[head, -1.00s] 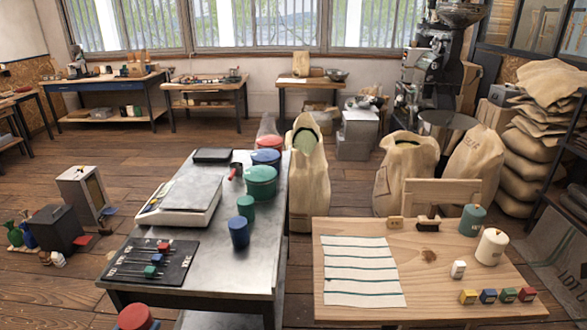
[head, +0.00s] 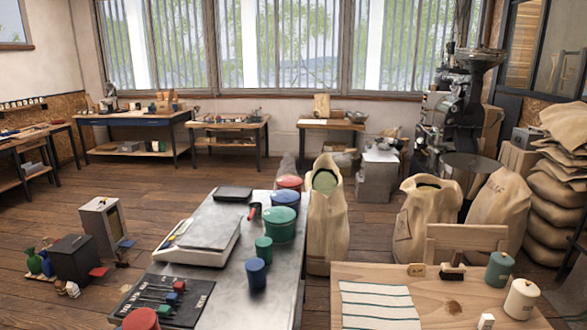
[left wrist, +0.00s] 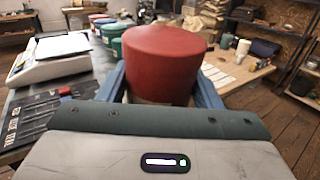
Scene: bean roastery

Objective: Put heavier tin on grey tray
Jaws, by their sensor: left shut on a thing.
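My left gripper (left wrist: 162,90) is shut on a red tin (left wrist: 165,50), held upright between its two blue fingers in the left wrist view. A red tin top (head: 141,318) also shows at the bottom edge of the head view; its lower part is cut off. Other tins stand on the metal table: a small blue one (head: 256,274), a small green one (head: 263,248), a large green one (head: 280,226), a blue one (head: 285,198) and a red one (head: 289,182). I cannot make out a grey tray for certain. My right gripper is not in view.
The metal table (head: 282,295) also bears a scale (head: 200,240), a dark flat thing (head: 233,193) and a tool mat (head: 165,303). A wooden table (head: 450,285) with a striped cloth (head: 380,305) stands to the right. Open sacks (head: 327,235) stand behind.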

